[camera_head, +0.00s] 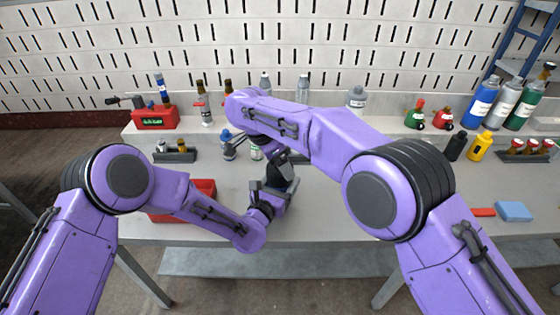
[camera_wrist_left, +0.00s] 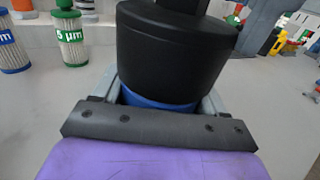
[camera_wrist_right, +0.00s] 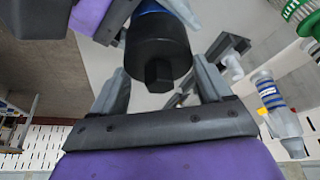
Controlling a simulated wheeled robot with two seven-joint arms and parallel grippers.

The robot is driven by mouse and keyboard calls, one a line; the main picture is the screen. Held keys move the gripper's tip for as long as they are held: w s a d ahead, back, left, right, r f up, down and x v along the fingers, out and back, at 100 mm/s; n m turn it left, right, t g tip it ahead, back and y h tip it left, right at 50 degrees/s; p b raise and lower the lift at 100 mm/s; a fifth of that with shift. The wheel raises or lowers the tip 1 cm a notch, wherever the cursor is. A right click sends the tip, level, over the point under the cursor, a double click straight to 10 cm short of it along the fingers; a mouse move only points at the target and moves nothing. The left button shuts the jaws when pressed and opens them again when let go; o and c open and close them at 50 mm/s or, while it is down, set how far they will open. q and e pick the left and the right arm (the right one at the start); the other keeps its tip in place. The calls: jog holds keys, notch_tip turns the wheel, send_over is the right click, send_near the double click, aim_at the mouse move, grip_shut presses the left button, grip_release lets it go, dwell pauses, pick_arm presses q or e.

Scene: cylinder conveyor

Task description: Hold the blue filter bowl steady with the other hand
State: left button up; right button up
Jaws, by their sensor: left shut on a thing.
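The blue filter bowl (camera_wrist_left: 160,101) shows as a narrow blue band under a wide black cap (camera_wrist_left: 175,50) in the left wrist view. My left gripper (camera_wrist_left: 158,105) is shut on the bowl, one finger on each side. In the head view the black cap (camera_head: 281,172) stands upright near the table's front, with my left gripper (camera_head: 270,190) low beside it. My right gripper (camera_wrist_right: 163,85) is open above the cap; the cap's hex knob (camera_wrist_right: 158,72) shows between and beyond its fingers. In the head view the right gripper is mostly hidden by its arm.
A red tray (camera_head: 158,218) lies behind my left forearm. A blue-capped cartridge (camera_head: 228,146) and a green-labelled cartridge (camera_wrist_left: 70,36) stand behind the bowl. A shelf (camera_head: 330,123) with bottles runs along the back.

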jog(key=n, duration=0.1)
jog(key=n+t, duration=0.1)
jog(key=n, duration=0.1)
jog(key=n+y, duration=0.1)
jog(key=shift+s+a+r+n, duration=0.15)
jog(key=shift+s+a+n, duration=0.15)
jog(key=shift+n, duration=0.1)
jog(key=shift+a+n+t, duration=0.1)
jog(key=shift+n+t, duration=0.3)
jog(key=shift+n, duration=0.3)
jog(key=n+y, duration=0.1)
jog(key=n, duration=0.2)
jog(key=shift+y, duration=0.3)
jog(key=n+y, duration=0.1)
jog(key=n, duration=0.2)
jog(key=shift+w+t, duration=0.1)
jog(key=shift+t, duration=0.2)
jog(key=shift+n+y, duration=0.4)
jog(key=shift+n, duration=0.2)
jog(key=n+y, duration=0.1)
jog(key=n, duration=0.3)
jog(key=shift+w+n+y, duration=0.1)
jog(key=shift+n+y, duration=0.3)
